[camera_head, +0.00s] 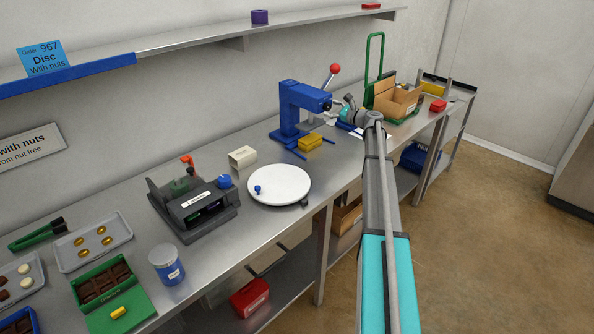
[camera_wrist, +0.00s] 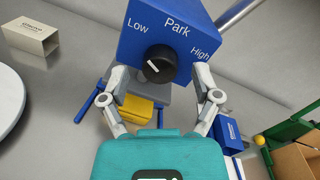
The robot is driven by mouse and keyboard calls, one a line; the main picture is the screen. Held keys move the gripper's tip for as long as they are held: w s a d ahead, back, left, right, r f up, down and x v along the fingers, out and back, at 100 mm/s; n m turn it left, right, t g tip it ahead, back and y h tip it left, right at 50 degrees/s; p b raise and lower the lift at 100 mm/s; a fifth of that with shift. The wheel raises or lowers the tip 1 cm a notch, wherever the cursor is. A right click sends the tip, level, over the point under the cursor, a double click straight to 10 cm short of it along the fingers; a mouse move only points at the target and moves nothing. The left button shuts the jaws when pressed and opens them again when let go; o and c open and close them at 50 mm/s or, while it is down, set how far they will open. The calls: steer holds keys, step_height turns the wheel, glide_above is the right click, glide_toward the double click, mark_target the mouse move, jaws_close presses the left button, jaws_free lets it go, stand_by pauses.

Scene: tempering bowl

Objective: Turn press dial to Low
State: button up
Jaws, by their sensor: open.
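The blue press (camera_head: 290,110) stands on the bench with a red-knobbed lever. In the wrist view its blue head (camera_wrist: 172,25) carries the words Low, Park and High from left to right. The black round dial (camera_wrist: 161,64) sits below them. Its white mark points up and left, toward the Low side rather than at Park. My gripper (camera_wrist: 161,76) is open, with one finger on each side of the dial and visible gaps to it. In the head view my gripper (camera_head: 340,108) is at the press's right side, and the dial is hidden there.
A yellow block (camera_head: 310,141) lies at the press's foot; it also shows below the dial in the wrist view (camera_wrist: 139,110). A white round plate (camera_head: 285,187) is nearer on the bench. A cardboard box (camera_head: 397,101) and green frame stand to the right.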

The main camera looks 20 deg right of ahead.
steer(key=v, duration=1.4)
steer(key=s+a+f+n+g, duration=0.2)
steer(key=a+f+n, duration=0.1)
steer(key=a, duration=0.6)
steer(key=s+a+f+n+g, duration=0.2)
steer(key=a+f+n+g, duration=0.1)
steer(key=a, duration=0.6)
steer(key=s+a+f+n+g, duration=0.1)
steer(key=a+f+n+g, duration=0.2)
steer(key=a, duration=0.7)
steer(key=shift+s+f+n, duration=0.4)
steer(key=shift+f+n, duration=0.2)
steer(key=shift+n, duration=0.2)
steer(key=shift+s+a+f+n+g, duration=0.15)
steer(key=shift+s+a+f+n, duration=0.05)
steer(key=shift+a, duration=0.15)
steer(key=shift+s+a+f+n+g, duration=0.15)
steer(key=shift+a+n, duration=0.05)
steer(key=shift+a, duration=0.15)
